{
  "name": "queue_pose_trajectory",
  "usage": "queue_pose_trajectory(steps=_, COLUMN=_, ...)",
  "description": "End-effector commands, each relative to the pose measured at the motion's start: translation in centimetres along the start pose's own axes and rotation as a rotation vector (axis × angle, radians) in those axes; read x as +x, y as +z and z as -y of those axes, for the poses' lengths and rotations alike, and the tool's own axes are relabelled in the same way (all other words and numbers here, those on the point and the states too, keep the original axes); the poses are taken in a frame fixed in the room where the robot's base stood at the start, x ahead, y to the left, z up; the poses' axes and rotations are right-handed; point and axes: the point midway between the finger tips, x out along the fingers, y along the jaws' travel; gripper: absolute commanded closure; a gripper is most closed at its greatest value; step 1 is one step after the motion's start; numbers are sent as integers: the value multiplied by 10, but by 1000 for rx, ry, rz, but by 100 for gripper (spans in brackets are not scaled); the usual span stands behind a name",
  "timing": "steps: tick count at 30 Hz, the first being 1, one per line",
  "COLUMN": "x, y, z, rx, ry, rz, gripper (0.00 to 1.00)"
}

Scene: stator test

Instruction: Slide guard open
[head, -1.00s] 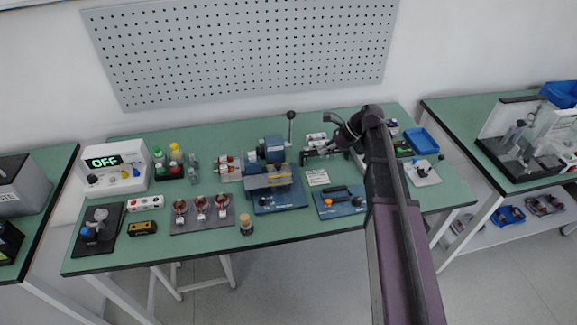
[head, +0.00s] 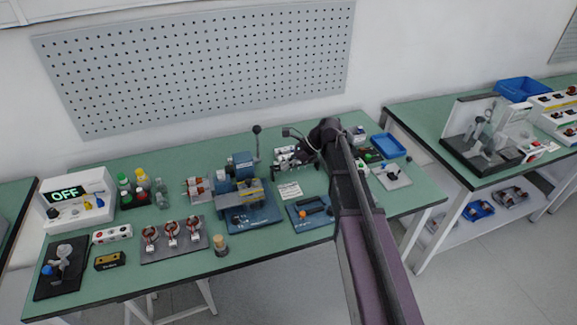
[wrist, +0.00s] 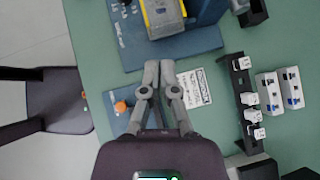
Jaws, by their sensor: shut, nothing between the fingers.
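A blue machine (head: 240,165) with an upright black-knobbed lever stands on a blue base at the middle of the green bench. A grey, yellow-edged cover (head: 240,196) on its front looks like the guard. The cover also shows at the top of the wrist view (wrist: 163,14), cut off by the frame. I cannot tell whether it is open. My gripper (wrist: 158,66) is shut and empty, apart from the cover and below it in the wrist view. In the head view my gripper (head: 289,131) is small and partly hard to make out, right of the machine.
A printed card (head: 289,190) and a blue plate with an orange knob (head: 310,211) lie right of the machine. A black rack with white blocks (wrist: 245,100) is beside my gripper. Several copper-wound stators (head: 172,233) stand front left. A blue tray (head: 388,146) is right.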

Motion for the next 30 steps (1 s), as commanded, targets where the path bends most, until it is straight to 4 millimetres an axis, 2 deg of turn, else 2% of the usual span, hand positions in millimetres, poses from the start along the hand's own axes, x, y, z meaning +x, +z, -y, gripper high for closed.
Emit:
queue_pose_trajectory(steps=1, x=9, y=-2, z=0, rx=-1, ry=0, rz=0, gripper=100)
queue_pose_trajectory(steps=20, x=77, y=-3, z=0, rx=-1, ry=0, rz=0, gripper=100)
queue_pose_trajectory(steps=24, x=86, y=13, z=0, rx=-1, ry=1, rz=0, gripper=100)
queue_pose_trajectory(steps=30, x=98, y=25, z=0, rx=-1, ry=0, rz=0, gripper=100)
